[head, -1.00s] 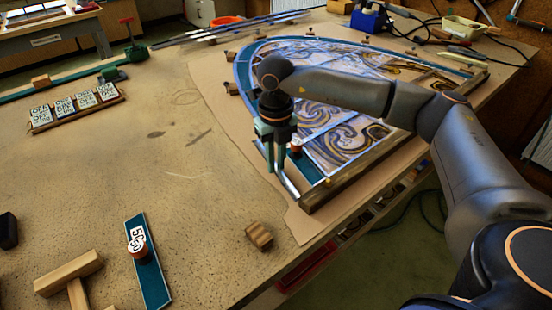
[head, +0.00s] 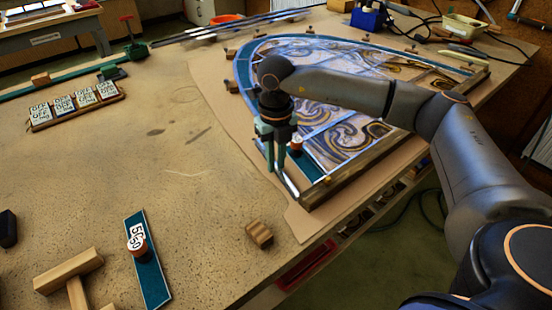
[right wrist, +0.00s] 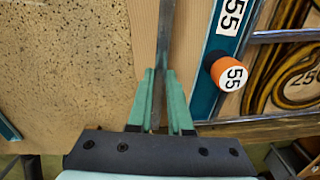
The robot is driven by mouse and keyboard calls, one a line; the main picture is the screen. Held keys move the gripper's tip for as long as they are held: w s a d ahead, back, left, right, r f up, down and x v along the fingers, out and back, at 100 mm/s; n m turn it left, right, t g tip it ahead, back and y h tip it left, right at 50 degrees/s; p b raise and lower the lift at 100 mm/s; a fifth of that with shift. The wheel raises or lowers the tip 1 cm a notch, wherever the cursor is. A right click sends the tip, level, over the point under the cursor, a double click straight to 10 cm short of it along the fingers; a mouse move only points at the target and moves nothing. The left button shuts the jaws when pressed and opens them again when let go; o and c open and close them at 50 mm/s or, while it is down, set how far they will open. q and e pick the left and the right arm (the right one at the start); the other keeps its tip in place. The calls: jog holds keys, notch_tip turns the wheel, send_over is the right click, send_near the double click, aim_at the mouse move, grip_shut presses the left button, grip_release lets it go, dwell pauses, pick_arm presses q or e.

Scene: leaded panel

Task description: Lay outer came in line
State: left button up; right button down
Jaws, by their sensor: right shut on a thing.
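My right gripper (head: 276,166) is at the near left corner of the leaded panel (head: 345,135). Its green fingers, also in the right wrist view (right wrist: 160,74), are shut on a thin grey metal came (right wrist: 166,35). The came's near end (head: 290,186) shows just beyond the fingers in the head view. The came runs alongside the teal border glass (right wrist: 208,62) marked 55, with a narrow gap of board between them in the wrist view. An orange-and-white knob (right wrist: 229,73) marked 55 stands at that glass. My left gripper is not in view.
A wooden batten (head: 345,183) edges the panel's near side. A loose teal strip (head: 150,275) with a knob, a wooden block (head: 259,234) and a T-shaped wooden tool (head: 70,275) lie in front. Long metal strips (head: 235,28) lie behind. The table's middle left is clear.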

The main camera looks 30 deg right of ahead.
jog(key=shift+f, duration=0.15)
dwell(0.3)
jog(key=shift+c, duration=2.2)
grip_release()
jog(key=shift+o, duration=0.2)
jog(key=o, duration=0.4)
notch_tip(320, 180, up, 13)
jog(key=shift+f, duration=0.2)
